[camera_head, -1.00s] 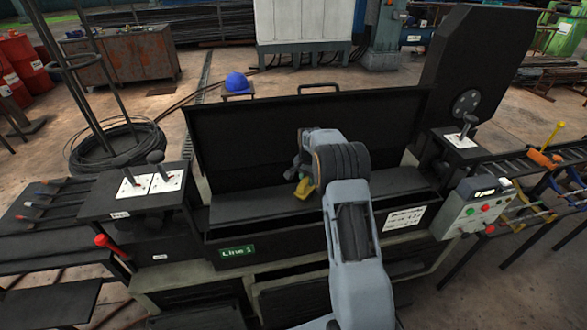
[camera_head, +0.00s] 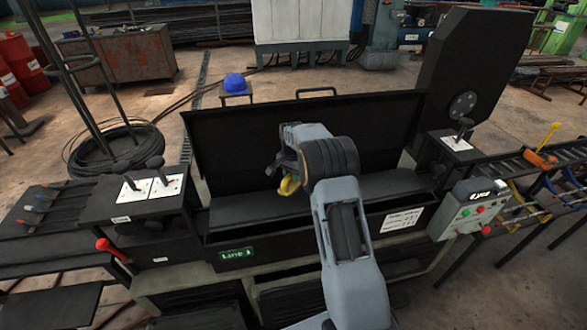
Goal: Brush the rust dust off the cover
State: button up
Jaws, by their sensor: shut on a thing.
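The dark cover (camera_head: 230,140) stands raised behind the open box of the machine, with a handle on its top edge. The flat dark surface (camera_head: 240,207) lies in front of it. My arm reaches in from the front, and my gripper (camera_head: 283,178) is at the middle of the box, in front of the cover. It is shut on a yellow thing (camera_head: 290,186), perhaps the brush, mostly hidden by my wrist. I cannot tell whether it touches the cover. Rust dust is too small to make out.
Levers (camera_head: 155,170) stand on a panel at the left, and one lever (camera_head: 463,127) at the right. A control box with buttons (camera_head: 475,208) is at the right front. A tall dark plate (camera_head: 475,70) stands behind it. A blue helmet (camera_head: 236,84) sits beyond the cover.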

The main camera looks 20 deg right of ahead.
jog(key=shift+r+p, duration=1)
jog(key=shift+r, duration=0.9)
